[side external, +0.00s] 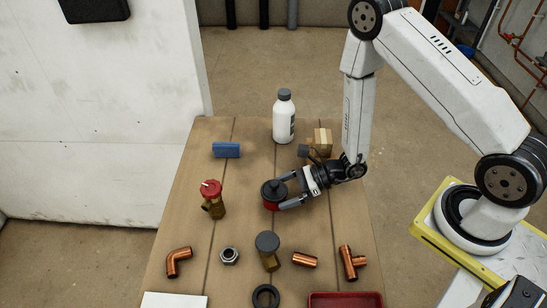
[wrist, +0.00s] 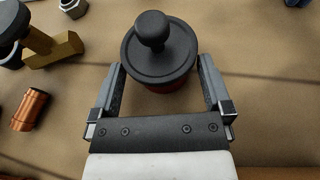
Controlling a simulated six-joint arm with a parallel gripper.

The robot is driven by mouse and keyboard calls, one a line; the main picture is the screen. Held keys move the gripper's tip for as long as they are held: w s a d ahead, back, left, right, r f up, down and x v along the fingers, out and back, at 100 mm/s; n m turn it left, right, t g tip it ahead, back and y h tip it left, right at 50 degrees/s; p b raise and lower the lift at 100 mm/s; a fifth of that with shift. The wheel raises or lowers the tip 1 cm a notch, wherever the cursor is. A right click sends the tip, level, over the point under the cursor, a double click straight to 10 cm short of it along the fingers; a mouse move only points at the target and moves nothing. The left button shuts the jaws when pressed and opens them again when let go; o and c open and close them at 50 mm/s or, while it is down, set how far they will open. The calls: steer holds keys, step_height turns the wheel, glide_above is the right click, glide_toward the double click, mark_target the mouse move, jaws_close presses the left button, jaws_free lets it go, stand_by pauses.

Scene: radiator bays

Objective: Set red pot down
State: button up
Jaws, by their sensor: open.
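The red pot (side external: 271,205) has a black lid with a round knob and stands upright on the wooden table, near its middle. In the wrist view its black lid (wrist: 158,62) covers most of it, and only a sliver of the red side shows. My gripper (side external: 284,193) comes in low from the right. Its two fingers are spread, one on each side of the pot, also in the wrist view (wrist: 162,78). Small gaps seem to show between the fingers and the pot. The pot's base is mostly hidden.
A red-capped valve (side external: 212,198) stands left of the pot, a blue block (side external: 226,150) behind left. A white bottle (side external: 284,118) and brass valve (side external: 318,145) stand behind. Copper fittings (side external: 304,259), a black-capped brass part (side external: 268,251) and a red tray (side external: 345,300) are in front.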

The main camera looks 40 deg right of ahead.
steer(key=r, duration=0.3)
steer(key=shift+s+d+r, duration=0.1)
steer(key=shift+s+d, duration=0.15)
steer(key=shift+d, duration=0.15)
steer(key=shift+r, duration=2.1)
steer(key=shift+s+a+r, duration=0.1)
